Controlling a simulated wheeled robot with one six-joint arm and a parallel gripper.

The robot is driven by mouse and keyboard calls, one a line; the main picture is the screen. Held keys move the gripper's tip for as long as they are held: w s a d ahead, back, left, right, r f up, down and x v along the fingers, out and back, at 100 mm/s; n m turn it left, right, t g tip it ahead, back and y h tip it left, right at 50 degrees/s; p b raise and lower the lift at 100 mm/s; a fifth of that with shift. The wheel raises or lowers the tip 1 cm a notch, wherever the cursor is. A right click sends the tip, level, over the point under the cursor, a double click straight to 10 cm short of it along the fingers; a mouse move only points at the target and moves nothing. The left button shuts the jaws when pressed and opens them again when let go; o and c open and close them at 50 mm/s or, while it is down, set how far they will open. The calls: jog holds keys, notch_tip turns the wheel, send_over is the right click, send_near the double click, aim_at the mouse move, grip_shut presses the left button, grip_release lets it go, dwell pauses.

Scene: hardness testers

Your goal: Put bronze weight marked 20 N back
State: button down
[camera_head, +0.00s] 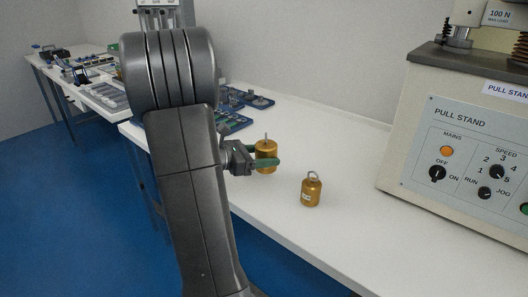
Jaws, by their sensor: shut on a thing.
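My gripper (262,162) has green fingers and is shut on a bronze weight (267,149), a gold-coloured cylinder with a thin stem on top. The held weight appears upright at the white bench; I cannot tell whether it touches the top. A second bronze weight (311,193), with a ring on top and a small pale label, stands on the bench to the right and nearer. The markings on both weights are too small to read, so I cannot tell which is 20 N. My arm hides part of the bench to the left.
The white bench (345,240) is clear around the second weight. A beige pull stand (455,165) with knobs fills the right side. Blue trays (235,121) with small parts lie behind my gripper. Another table with equipment (88,62) is at the far left.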

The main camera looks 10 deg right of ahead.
jog(key=shift+f+b, duration=0.3)
jog(key=shift+f, duration=0.95)
jog(key=shift+f, duration=0.1)
jog(key=shift+c, duration=2.4)
grip_release()
jog(key=shift+f, duration=0.15)
jog(key=p+v, duration=0.2)
jog(key=v, duration=1)
jog(key=shift+s, duration=0.1)
